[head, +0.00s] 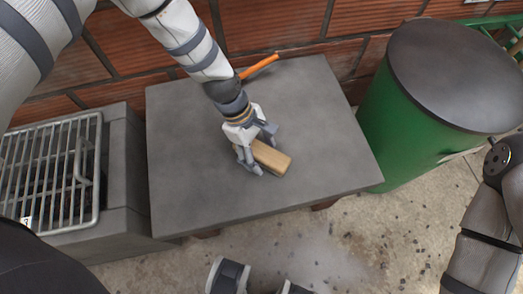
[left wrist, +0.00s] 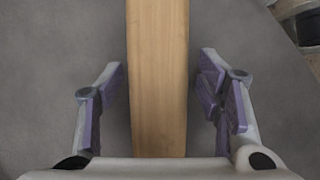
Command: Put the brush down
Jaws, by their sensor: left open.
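The brush (head: 271,158) has a light wooden body and lies on the grey slab table (head: 190,190). In the left wrist view its wooden body (left wrist: 157,80) runs straight between the fingers. My left gripper (head: 257,150) is open around the brush, with a gap between each finger and the wood. The left wrist view shows both fingers of this gripper (left wrist: 160,100) apart on either side. Part of the brush is hidden under the gripper in the head view, and its bristles do not show. My right arm is at the right edge, with its gripper out of view.
An orange stick-like thing (head: 260,67) shows at the table's back, partly behind my left arm. A metal grill rack (head: 50,170) stands left. A green barrel with a dark lid (head: 400,130) stands right, near a brick wall (head: 270,25). The table's front and right are clear.

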